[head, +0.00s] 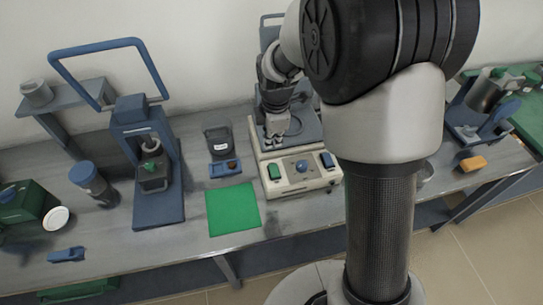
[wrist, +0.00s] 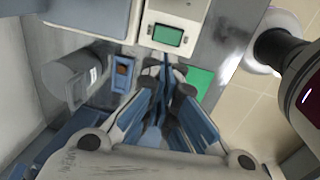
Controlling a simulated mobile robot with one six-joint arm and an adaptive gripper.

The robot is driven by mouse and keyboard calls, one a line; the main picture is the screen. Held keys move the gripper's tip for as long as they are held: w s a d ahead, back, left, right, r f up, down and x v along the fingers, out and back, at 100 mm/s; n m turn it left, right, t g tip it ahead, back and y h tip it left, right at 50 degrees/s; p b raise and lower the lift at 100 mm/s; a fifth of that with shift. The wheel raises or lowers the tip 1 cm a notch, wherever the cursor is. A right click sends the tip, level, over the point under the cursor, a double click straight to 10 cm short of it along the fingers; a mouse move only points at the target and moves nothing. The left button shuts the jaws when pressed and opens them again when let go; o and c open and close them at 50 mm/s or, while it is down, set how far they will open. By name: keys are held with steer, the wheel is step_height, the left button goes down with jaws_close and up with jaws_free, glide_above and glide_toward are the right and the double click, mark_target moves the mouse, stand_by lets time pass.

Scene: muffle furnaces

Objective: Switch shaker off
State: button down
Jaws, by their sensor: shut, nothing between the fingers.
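The shaker (head: 305,182) is a cream box on the bench, with a grey-blue platform behind its front panel. The panel has a green rocker switch (head: 274,172) at left, a blue knob (head: 301,166) in the middle and a blue switch (head: 327,160) at right. In the wrist view the green switch (wrist: 167,35) shows on the cream panel, just beyond the fingertips. My gripper (head: 275,134) is shut and empty, above the left part of the shaker behind the panel. It also shows in the wrist view (wrist: 166,68); I cannot tell whether it touches the shaker.
A green mat (head: 233,209) lies in front, left of the shaker. A dark container (head: 219,140) and a small blue switch box (head: 225,168) stand left of it. A blue press (head: 158,205) is further left. An orange block (head: 473,163) lies at right.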

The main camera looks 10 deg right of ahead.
mark_target(271, 168)
steer(key=f+b, duration=0.1)
steer(key=f, duration=0.3)
steer(key=w+f+b, duration=0.1)
steer(key=f+b, duration=0.1)
steer(key=f, duration=0.3)
steer(key=w+f+b, duration=0.1)
steer(key=f, duration=0.3)
steer(key=shift+f, duration=0.3)
steer(key=shift+w+f+g+p, duration=0.15)
steer(key=shift+g+p, duration=0.25)
steer(key=shift+p, duration=0.15)
steer(key=shift+f, duration=0.25)
steer(key=shift+s+r, duration=0.2)
steer(key=shift+s, duration=0.6)
